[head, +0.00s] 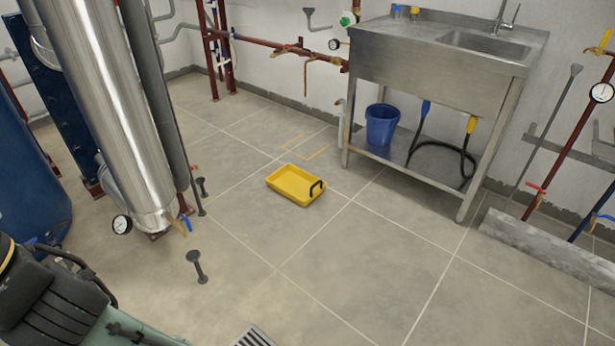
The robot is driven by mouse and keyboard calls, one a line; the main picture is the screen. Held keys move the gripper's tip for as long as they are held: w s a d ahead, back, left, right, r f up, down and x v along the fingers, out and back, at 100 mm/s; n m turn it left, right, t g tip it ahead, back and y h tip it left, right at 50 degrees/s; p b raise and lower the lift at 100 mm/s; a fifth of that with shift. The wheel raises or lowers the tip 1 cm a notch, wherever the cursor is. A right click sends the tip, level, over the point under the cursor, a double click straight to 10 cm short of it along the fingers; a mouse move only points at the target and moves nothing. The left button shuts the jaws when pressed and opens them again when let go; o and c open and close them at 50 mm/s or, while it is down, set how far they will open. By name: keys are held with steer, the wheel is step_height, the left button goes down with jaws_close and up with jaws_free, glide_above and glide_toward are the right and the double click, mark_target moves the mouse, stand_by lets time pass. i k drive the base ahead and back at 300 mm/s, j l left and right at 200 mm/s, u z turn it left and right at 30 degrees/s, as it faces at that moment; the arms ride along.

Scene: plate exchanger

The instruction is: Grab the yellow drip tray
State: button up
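The yellow drip tray (292,187) lies flat on the tiled floor near the middle of the head view. It is a shallow rectangular tray that looks empty. A black handle (317,188) stands up at its right end. Nothing covers the tray. My gripper is not in view.
A steel sink table (440,72) stands behind and right of the tray, with a blue bucket (381,125) on its lower shelf. A shiny metal cylinder (105,95) and a dark finned machine (50,300) are at left. Floor around the tray is clear.

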mark_target(300, 186)
steer(key=i+j+z, duration=0.15)
steer(key=i, duration=0.5)
steer(key=i+j+z, duration=0.15)
steer(key=i+j, duration=0.25)
steer(key=i, duration=0.25)
steer(key=i+j+z, duration=0.15)
steer(key=i+j, duration=0.2)
steer(key=i, duration=0.25)
steer(key=i+j+z, duration=0.1)
steer(key=i+j, duration=0.35)
steer(key=i, duration=0.15)
steer(key=i+j, duration=0.15)
steer(key=i, duration=0.5)
steer(key=l+z, duration=0.05)
